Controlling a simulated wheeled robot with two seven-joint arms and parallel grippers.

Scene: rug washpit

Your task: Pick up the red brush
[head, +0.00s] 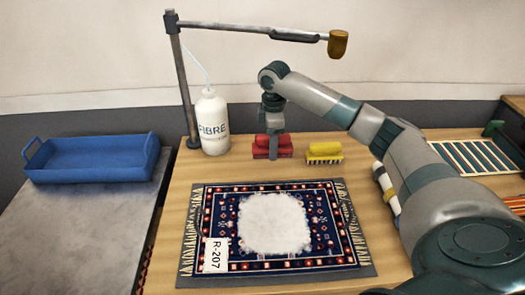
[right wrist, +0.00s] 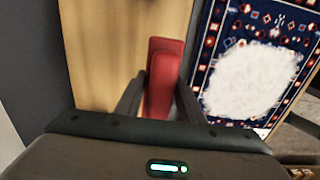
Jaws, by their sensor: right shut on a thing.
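The red brush (head: 284,147) is at the back of the wooden table, beyond the rug. My right gripper (head: 274,152) reaches down over it from above and is shut on it. In the right wrist view the red brush (right wrist: 163,80) sits between the two dark fingers (right wrist: 158,102). The brush's underside is hard to see, so I cannot tell whether it is clear of the table. My left gripper is not in view.
A yellow brush (head: 324,150) stands just right of the red one. A white FIBRE bottle (head: 212,122) and a lamp-like post (head: 184,85) are to the left. A patterned rug (head: 344,262) with white foam lies in front. A blue tray (head: 92,160) is far left; a rack (head: 475,157) is right.

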